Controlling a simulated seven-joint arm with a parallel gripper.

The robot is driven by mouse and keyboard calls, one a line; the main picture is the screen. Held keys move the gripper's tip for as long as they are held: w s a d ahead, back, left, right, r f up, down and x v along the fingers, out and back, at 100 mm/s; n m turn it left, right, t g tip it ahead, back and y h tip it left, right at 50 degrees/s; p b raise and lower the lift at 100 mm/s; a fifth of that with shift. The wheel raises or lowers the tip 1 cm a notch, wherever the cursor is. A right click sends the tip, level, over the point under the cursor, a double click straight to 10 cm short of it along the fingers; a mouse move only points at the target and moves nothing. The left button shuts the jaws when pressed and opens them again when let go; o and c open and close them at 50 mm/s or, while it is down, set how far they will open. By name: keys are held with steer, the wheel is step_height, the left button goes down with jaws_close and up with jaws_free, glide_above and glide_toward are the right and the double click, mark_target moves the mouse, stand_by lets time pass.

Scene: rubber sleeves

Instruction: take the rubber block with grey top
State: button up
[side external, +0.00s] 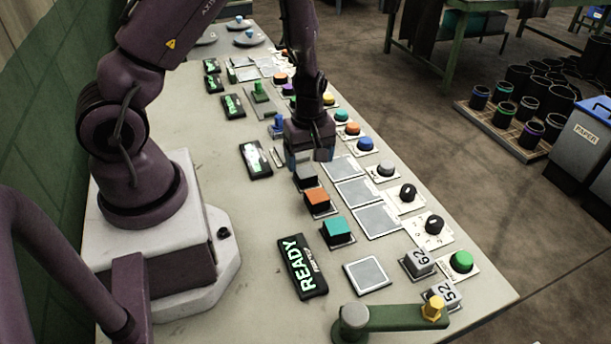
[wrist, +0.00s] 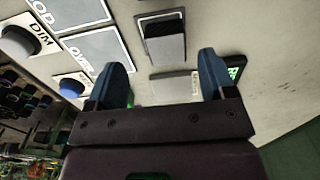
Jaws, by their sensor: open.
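The rubber block with grey top (side external: 306,176) stands on the table, nearest my gripper in a row with an orange-topped block (side external: 317,197) and a teal-topped block (side external: 336,227). In the wrist view the grey-topped block (wrist: 165,45) has dark sides and lies beyond the fingertips, roughly centred between them. My gripper (side external: 309,161) points down just behind the block in the side view. Its blue fingers are apart and empty in the wrist view (wrist: 163,75). The gap between fingertips and table is hard to judge.
Flat grey panels (side external: 358,192) lie right of the blocks. Knobs and a blue button (side external: 364,144) line the table's right edge. A black READY display (side external: 302,267) lies at the front, and a green lever (side external: 395,318) crosses the near corner.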

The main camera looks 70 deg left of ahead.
mark_target(306, 171)
steer(key=f, duration=0.4)
steer(key=shift+s+a, duration=0.15)
steer(key=shift+s, duration=0.25)
steer(key=shift+f, duration=0.4)
steer(key=c, duration=1)
steer(key=shift+w+r, duration=0.1)
steer(key=shift+r, duration=0.05)
